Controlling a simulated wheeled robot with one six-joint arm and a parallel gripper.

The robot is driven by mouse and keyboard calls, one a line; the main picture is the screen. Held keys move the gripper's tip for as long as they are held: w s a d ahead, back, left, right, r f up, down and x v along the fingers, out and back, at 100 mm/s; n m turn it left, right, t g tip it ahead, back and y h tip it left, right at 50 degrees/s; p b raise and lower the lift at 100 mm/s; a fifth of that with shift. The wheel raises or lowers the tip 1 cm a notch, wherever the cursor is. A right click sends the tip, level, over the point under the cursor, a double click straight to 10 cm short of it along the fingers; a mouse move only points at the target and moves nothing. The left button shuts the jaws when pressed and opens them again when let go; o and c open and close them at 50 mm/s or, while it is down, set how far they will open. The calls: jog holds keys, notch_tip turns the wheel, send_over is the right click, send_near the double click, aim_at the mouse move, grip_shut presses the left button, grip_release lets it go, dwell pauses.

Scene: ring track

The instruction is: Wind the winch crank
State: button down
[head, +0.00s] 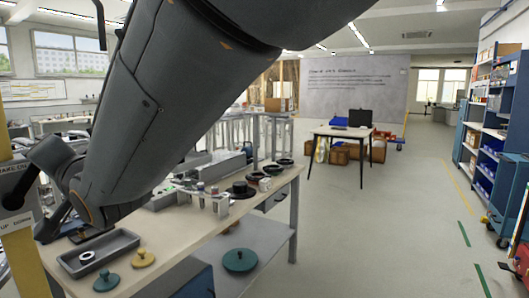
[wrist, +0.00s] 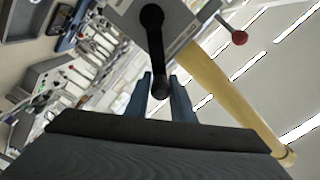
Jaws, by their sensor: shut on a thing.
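In the wrist view, the winch is a grey box (wrist: 183,18) with a black crank (wrist: 154,38) on its face. The crank arm runs down the picture to a dark handle (wrist: 160,88). My gripper (wrist: 161,80) has its two blue-grey fingers on either side of this handle and is shut on it. In the head view, part of the grey winch housing (head: 22,214) with lettering shows at the left edge. My arm covers much of that view, and the grip itself is hard to make out there.
A yellow post (wrist: 232,95) carries the winch, and a red-knobbed lever (wrist: 238,37) sticks out beside it. A workbench (head: 190,232) with a grey tray (head: 112,246), knobbed discs and small parts stands close by. The floor (head: 400,230) to the right is clear up to blue shelves (head: 487,150).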

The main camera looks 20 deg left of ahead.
notch_tip(320, 180, down, 6)
jog(key=w+m+b, duration=0.2)
jog(key=m+b, duration=0.2)
jog(key=m, duration=0.3)
jog(key=shift+w+d+b, duration=0.25)
jog(key=shift+w+b, duration=0.05)
jog(key=shift+w, duration=0.1)
jog(key=shift+f, duration=0.25)
jog(key=c, duration=1.6)
grip_release()
jog(key=shift+s, duration=0.1)
jog(key=shift+r, duration=0.15)
jog(key=shift+d, duration=0.1)
jog(key=shift+s+d+b, duration=0.2)
jog(key=shift+d, duration=1.05)
jog(key=shift+s+d+b, duration=0.2)
jog(key=shift+d+b, duration=0.05)
jog(key=shift+d, duration=1)
jog(key=shift+s+d+b, duration=0.2)
jog(key=shift+d, duration=1.05)
